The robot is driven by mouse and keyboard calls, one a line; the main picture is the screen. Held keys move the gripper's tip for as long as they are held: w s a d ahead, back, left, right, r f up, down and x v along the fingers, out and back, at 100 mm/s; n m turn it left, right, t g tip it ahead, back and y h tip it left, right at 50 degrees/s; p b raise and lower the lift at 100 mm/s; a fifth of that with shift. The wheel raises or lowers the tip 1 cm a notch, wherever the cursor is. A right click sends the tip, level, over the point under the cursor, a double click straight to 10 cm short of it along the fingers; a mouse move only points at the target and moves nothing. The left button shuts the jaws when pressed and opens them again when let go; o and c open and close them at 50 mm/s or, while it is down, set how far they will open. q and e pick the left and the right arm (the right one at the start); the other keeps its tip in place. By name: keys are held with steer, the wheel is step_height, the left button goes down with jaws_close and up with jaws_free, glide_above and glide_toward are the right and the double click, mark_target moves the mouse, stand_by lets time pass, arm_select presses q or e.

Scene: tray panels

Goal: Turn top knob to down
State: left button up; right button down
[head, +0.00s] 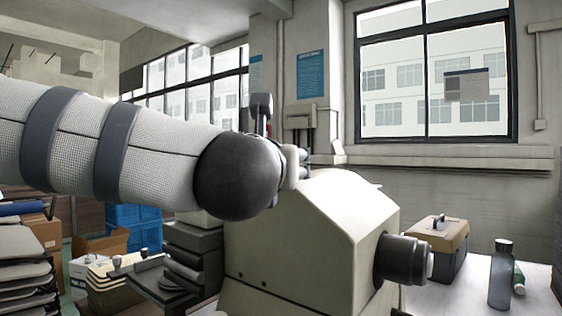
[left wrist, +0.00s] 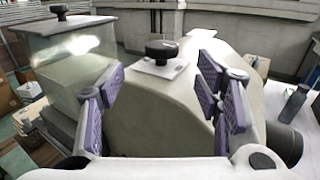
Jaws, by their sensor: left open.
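The top knob (left wrist: 162,50) is black and sits on a small pale plate on the sloping top of a beige machine housing (left wrist: 150,115). Its pointing direction is too small to tell. My left gripper (left wrist: 162,74) is open, with one purple-padded finger on each side of the picture. The knob appears between and beyond the fingertips, apart from them. In the head view the housing (head: 310,225) stands in the middle, and my left arm reaches in from the left across it. My left gripper's fingers and the knob cannot be made out there. My right gripper is in neither view.
A second black knob (left wrist: 60,10) stands on a glassy box at the left wrist view's upper left. A dark cylinder (head: 402,259) sticks out of the housing's right side. A toolbox (head: 437,245) and a bottle (head: 501,275) stand on the table to the right.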

arm_select(q)
steer(key=w, duration=0.5)
steer(key=w+d, duration=0.1)
steer(key=w, duration=0.2)
